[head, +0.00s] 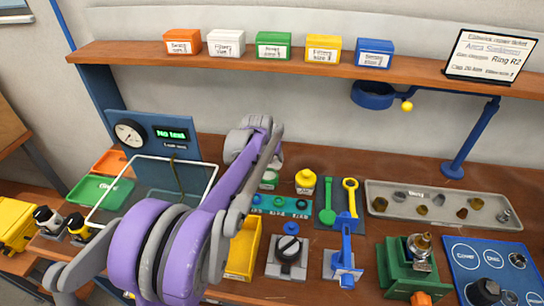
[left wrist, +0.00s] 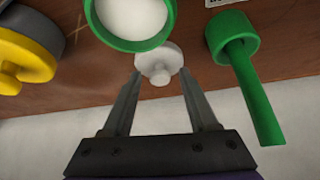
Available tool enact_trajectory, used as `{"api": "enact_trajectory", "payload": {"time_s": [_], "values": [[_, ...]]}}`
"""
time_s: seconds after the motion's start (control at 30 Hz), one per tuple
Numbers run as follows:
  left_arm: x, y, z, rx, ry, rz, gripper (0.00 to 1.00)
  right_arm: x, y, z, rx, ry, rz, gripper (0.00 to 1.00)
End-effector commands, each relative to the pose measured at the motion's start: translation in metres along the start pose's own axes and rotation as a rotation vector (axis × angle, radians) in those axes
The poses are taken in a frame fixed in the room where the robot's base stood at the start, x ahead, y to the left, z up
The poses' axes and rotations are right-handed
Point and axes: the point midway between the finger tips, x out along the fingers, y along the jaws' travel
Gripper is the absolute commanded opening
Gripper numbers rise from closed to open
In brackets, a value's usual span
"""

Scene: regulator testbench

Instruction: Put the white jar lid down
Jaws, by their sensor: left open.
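The white jar lid (left wrist: 158,63), a small round piece with a knob, shows in the left wrist view on the brown bench top. My left gripper (left wrist: 160,76) is open, with one fingertip on either side of the lid; I cannot tell whether they touch it. Beside the lid is an open round container with a green rim (left wrist: 122,42) and white inside. In the head view a white jar with a green band (head: 269,181) stands beside my left arm. The arm hides the lid and my fingers there. My right gripper is not in view.
A green tool (left wrist: 240,65) and a yellow-and-grey piece (left wrist: 18,55) flank the lid. In the head view a yellow jar (head: 305,181) stands right of the white jar. A grey parts tray (head: 385,212) lies further right. A shelf (head: 140,55) with labelled boxes runs above.

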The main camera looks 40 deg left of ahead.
Motion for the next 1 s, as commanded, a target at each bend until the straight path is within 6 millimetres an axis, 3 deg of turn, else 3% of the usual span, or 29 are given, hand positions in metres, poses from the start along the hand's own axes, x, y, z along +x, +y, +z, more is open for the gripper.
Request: {"api": "enact_trajectory", "payload": {"time_s": [0.17,0.6,0.8,1.0], "values": [[-0.018,0.0,-0.002,-0.001,0.0,0.0,0.59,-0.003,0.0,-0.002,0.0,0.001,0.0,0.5],[-0.105,0.0,-0.002,0.0,0.0,0.0,0.59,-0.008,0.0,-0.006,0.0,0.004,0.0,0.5],[-0.121,0.0,-0.001,0.0,0.0,0.0,0.59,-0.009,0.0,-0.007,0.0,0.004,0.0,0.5],[-0.123,0.0,-0.001,0.0,0.0,0.0,0.59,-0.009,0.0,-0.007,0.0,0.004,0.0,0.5]]}}
